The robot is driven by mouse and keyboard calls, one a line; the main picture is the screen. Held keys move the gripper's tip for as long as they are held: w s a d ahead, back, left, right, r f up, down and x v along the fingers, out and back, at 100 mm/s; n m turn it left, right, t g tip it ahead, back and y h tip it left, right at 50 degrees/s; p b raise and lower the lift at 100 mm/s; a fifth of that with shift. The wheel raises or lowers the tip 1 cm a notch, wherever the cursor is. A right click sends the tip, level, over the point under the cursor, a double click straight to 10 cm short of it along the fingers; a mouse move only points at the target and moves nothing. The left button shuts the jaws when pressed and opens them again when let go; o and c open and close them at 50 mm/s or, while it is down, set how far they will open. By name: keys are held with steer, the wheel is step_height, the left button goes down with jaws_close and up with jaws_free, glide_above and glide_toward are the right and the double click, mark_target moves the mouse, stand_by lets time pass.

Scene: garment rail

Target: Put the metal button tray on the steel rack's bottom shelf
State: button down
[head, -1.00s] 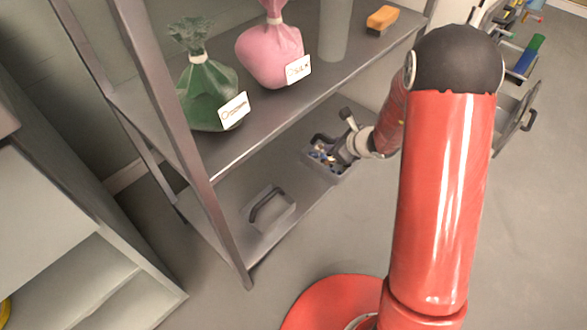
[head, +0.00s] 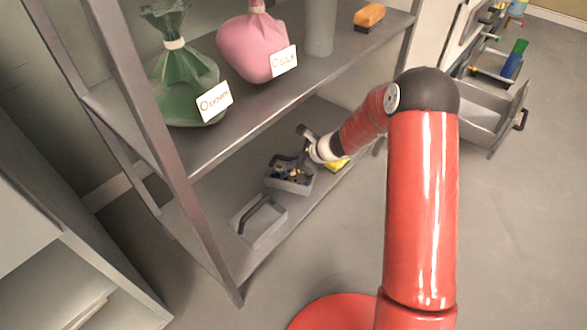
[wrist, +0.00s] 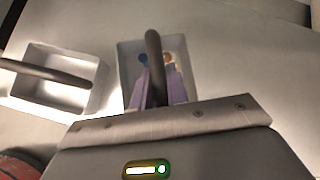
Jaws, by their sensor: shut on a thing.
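The metal button tray (head: 289,187) is a small grey open box with an arched dark handle and several small dark and coloured buttons inside. It is over the steel rack's bottom shelf (head: 238,177), near its front half; I cannot tell whether its base touches the shelf. My gripper (head: 303,160) is shut on the tray's handle from above. In the wrist view, purple fingers (wrist: 165,88) sit on either side of the dark handle, and the tray (wrist: 126,62) looks level. The gripper body hides the tray's near part there.
A second grey tray (head: 240,234), empty and with a dark handle, stands close by on the bottom shelf's left; it also shows in the wrist view (wrist: 50,92). A yellow item (head: 338,165) lies to the right under my arm. Green and pink bags (head: 190,85) sit above.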

mark_target(294, 179)
steer(key=shift+f, duration=1.4)
steer(key=shift+f+b, duration=0.15)
steer(key=shift+b, duration=0.25)
steer(key=c, duration=1.4)
jaws_free()
steer(key=shift+o, duration=0.2)
